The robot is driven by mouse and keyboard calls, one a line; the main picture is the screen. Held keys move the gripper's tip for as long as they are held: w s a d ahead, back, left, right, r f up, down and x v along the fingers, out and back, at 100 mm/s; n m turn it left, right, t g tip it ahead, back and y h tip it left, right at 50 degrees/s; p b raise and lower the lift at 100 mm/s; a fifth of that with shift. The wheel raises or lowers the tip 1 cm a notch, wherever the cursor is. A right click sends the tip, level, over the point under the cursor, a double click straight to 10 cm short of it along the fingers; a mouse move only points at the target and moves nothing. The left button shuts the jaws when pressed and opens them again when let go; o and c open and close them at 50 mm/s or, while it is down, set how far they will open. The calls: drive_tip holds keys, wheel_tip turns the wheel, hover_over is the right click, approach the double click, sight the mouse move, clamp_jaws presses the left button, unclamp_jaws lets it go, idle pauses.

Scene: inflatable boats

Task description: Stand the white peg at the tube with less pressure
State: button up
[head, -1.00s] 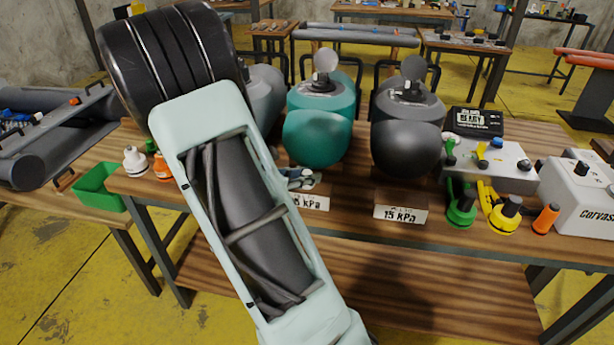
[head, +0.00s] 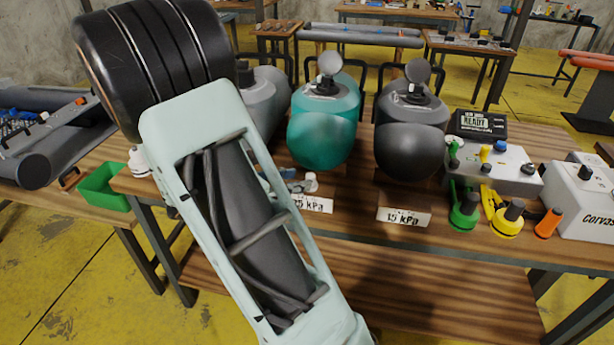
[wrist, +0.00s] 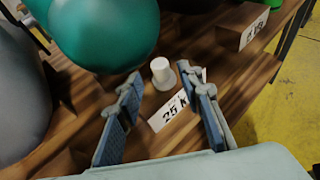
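A white peg (wrist: 160,70) with a flanged base stands upright on the bench by the 25 kPa label (wrist: 168,112), in front of the teal tube (head: 322,125). The peg also shows in the head view (head: 311,181). My gripper (wrist: 162,88) is open, its blue-grey fingertips apart on either side of the peg's base, with no clear contact. In the head view my gripper (head: 290,183) is partly hidden by my arm. The dark grey tube (head: 411,140) to the right has a 15 kPa label (head: 404,217). A further grey tube (head: 258,105) stands left; its label is hidden.
Green (head: 464,212), yellow (head: 507,220) and orange (head: 547,223) fittings stand at the right by a grey control box (head: 497,170). Another white fitting (head: 138,161) stands at the left near a green tray (head: 103,188). Bench room shows between the two labels.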

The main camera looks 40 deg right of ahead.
drive_tip(key=v, duration=0.6)
drive_tip(key=shift+p, duration=0.3)
